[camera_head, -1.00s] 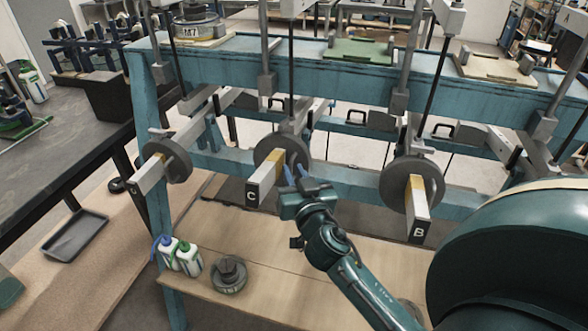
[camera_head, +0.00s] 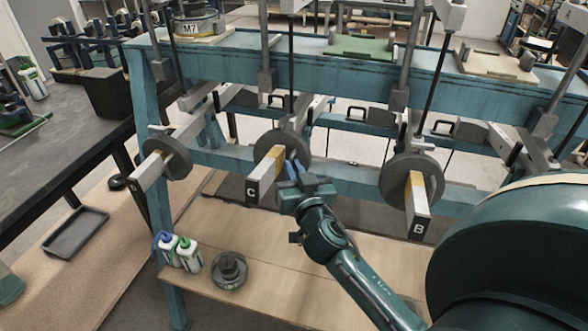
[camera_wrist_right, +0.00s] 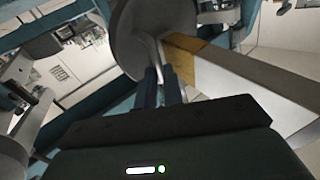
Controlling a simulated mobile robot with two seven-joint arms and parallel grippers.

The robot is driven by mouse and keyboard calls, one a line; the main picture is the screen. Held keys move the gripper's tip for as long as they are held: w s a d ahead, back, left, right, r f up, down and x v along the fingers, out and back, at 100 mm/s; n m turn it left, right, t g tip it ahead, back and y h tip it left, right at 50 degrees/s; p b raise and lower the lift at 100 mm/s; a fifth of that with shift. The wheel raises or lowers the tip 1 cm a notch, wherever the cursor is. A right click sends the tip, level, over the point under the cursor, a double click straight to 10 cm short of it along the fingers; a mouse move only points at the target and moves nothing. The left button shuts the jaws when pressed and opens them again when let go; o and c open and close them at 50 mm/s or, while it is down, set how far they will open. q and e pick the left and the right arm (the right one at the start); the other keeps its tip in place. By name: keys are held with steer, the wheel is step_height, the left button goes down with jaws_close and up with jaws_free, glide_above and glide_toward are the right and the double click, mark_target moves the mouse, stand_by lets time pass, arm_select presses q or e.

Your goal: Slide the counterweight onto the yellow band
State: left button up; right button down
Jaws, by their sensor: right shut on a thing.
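The counterweight on lever C is a grey disc (camera_head: 291,139) around the bar; it fills the top of the right wrist view (camera_wrist_right: 135,35). The yellow band (camera_head: 268,160) shows on the bar just in front of the disc, toward the end marked C; it also shows in the right wrist view (camera_wrist_right: 190,62). I cannot tell whether the disc covers part of the band. My right gripper (camera_head: 293,168) is shut on the counterweight's thin tab, between its blue fingers (camera_wrist_right: 162,82). My left gripper is not in view.
A lever with a disc (camera_head: 172,158) is at left and lever B with its disc (camera_head: 400,180) at right. Bottles (camera_head: 186,254) and a round weight (camera_head: 229,270) stand on the wooden shelf below. The teal frame (camera_head: 330,65) spans behind. The shelf's middle is clear.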

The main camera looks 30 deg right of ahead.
steer(key=s+a, duration=0.1)
steer(key=a, duration=0.1)
steer(key=s+a+r+b, duration=0.1)
steer(key=s+a, duration=0.1)
steer(key=shift+s+r, duration=0.1)
steer(key=shift+s, duration=0.15)
steer(key=c, duration=1.8)
jaws_free()
steer(key=shift+a, duration=0.1)
